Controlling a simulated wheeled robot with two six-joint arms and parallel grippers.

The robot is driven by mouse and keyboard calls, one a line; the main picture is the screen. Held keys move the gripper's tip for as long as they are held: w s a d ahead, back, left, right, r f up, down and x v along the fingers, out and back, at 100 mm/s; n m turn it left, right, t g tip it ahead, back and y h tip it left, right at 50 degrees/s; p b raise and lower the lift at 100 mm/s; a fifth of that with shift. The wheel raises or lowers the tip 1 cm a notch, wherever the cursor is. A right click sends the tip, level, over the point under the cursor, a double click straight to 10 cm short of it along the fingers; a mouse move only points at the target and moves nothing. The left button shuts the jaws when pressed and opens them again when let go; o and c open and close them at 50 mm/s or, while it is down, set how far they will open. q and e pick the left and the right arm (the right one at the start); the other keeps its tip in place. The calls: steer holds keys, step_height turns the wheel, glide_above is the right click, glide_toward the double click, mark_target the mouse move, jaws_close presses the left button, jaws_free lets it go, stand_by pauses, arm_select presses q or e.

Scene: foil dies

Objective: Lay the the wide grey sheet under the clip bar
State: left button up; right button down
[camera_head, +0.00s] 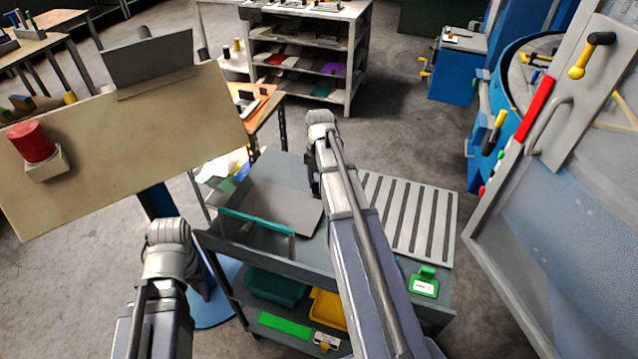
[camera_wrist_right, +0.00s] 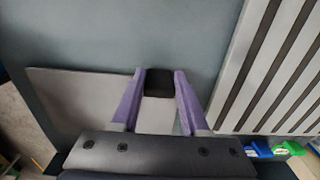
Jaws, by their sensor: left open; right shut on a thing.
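The wide grey sheet (camera_head: 283,208) lies flat on the grey cart's top. In the right wrist view the sheet (camera_wrist_right: 75,98) extends to the left of the fingers. My right gripper (camera_wrist_right: 158,85) has its purple fingers shut on a small black block at the sheet's right edge, seemingly its tab. In the head view this gripper (camera_head: 314,185) is mostly hidden by its own arm. A dark grey plate (camera_head: 150,60) at the top edge of a tilted beige board (camera_head: 130,150) may be the clip bar; I cannot be sure. My left gripper (camera_head: 168,240) is below the board, fingers hidden.
A teal-edged strip (camera_head: 258,222) stands at the sheet's near side. A slatted light panel (camera_head: 410,215) and a green item (camera_head: 425,283) lie at the cart's right. A red cylinder (camera_head: 32,142) sits on the board. A blue machine (camera_head: 540,100) stands far right.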

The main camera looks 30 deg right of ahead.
steer(key=shift+f+b, duration=0.4)
steer(key=shift+f, duration=0.1)
steer(key=shift+c, duration=1.6)
jaws_free()
steer(key=shift+r, duration=0.1)
steer(key=shift+r, duration=0.15)
step_height(320, 180, up, 8)
steer(key=p, duration=0.8)
steer(key=shift+f, duration=0.25)
